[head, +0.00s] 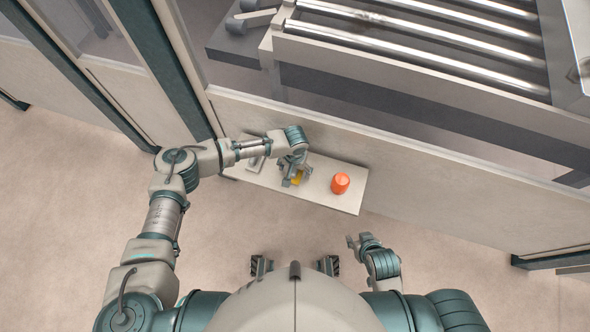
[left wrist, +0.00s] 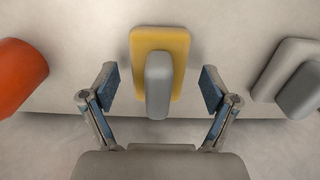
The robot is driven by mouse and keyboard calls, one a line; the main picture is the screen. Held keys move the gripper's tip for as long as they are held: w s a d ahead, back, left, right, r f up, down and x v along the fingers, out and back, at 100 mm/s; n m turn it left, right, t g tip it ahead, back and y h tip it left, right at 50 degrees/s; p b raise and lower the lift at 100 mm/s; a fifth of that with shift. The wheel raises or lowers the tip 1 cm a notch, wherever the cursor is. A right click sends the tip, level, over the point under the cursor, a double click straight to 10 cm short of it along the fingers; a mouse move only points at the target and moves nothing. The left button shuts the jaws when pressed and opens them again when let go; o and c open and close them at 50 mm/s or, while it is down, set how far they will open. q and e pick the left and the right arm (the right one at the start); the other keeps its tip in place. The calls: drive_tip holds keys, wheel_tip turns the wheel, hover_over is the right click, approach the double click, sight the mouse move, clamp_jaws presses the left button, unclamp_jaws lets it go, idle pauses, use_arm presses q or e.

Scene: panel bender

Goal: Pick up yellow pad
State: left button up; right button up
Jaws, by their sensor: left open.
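The yellow pad (left wrist: 147,42) lies on a pale shelf (head: 335,199), with a grey raised grip (left wrist: 158,85) on top. In the head view the yellow pad (head: 298,178) is mostly hidden by my left gripper (head: 292,177). In the left wrist view my left gripper (left wrist: 160,88) is open, with one finger on each side of the pad's grey grip and a gap on both sides. Neither finger touches it. My right gripper (head: 361,241) is off the shelf, in front of it and to the right, over the floor; its fingers look apart and empty.
An orange object (head: 340,183) stands on the shelf to the right of the pad; it is at the left in the left wrist view (left wrist: 20,75). A grey pad (head: 255,163) lies on the shelf's left part. A machine wall (head: 430,185) runs behind the shelf, with metal rollers (head: 420,55) beyond.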

use_arm(q)
drive_tip(key=shift+f, duration=0.2)
drive_tip(key=shift+r, duration=0.1)
drive_tip(key=shift+c, duration=1.2)
drive_tip(key=shift+d, duration=0.1)
drive_tip(key=c, duration=1)
use_arm(e)
drive_tip(key=shift+w, duration=0.35)
use_arm(q)
drive_tip(key=shift+r, duration=0.3)
drive_tip(key=r, duration=0.1)
drive_tip(key=r+p, duration=0.1)
drive_tip(key=r, duration=0.1)
drive_tip(key=shift+s+r+p, duration=0.15)
drive_tip(key=shift+s+p, duration=0.1)
drive_tip(key=shift+p, duration=0.1)
use_arm(e)
drive_tip(key=s+d+g, duration=0.2)
drive_tip(key=s, duration=0.3)
use_arm(q)
drive_tip(key=s+a+r+p, duration=0.1)
drive_tip(key=s+a+p, duration=0.2)
drive_tip(key=s, duration=1.2)
drive_tip(key=shift+s+p, duration=0.15)
drive_tip(key=shift+p, duration=0.3)
use_arm(e)
wheel_tip(320, 180, down, 12)
drive_tip(key=g, duration=0.1)
drive_tip(key=shift+a+h, duration=0.35)
drive_tip(key=shift+h, duration=0.05)
